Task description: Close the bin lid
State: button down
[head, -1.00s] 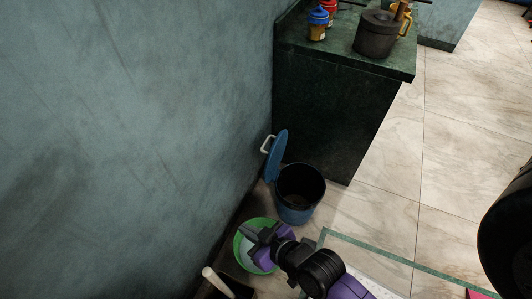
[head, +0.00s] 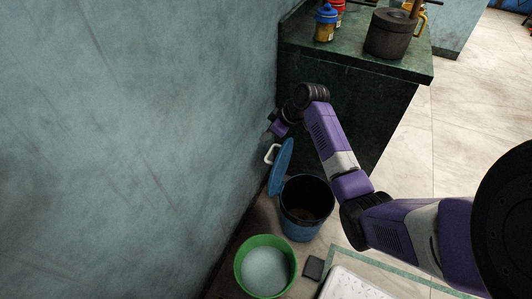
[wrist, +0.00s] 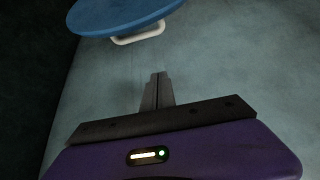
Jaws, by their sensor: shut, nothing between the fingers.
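The blue bin (head: 302,229) stands on the floor by the wall, open at the top. Its blue lid (head: 281,168) is raised, standing nearly upright on the wall side of the bin. A white handle (head: 269,154) is on the lid's wall-facing side. My gripper (wrist: 158,76) is shut and empty. In the head view its purple body is just above and behind the raised lid, close to the wall; the fingertips are hard to make out there. In the wrist view the lid (wrist: 120,16) and handle (wrist: 138,38) lie beyond the fingertips, apart from them.
A dark green counter (head: 350,63) stands behind the bin, with a dark pot (head: 388,35) and a blue-capped jar (head: 325,24) on it. A green bucket (head: 240,262) is in front of the bin. The wall (head: 150,130) is close on the left.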

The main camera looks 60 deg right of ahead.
aim_at(275, 165)
notch_tip(275, 165, down, 9)
jog(key=b, duration=0.3)
jog(key=shift+w+d, duration=0.4)
dwell(0.5)
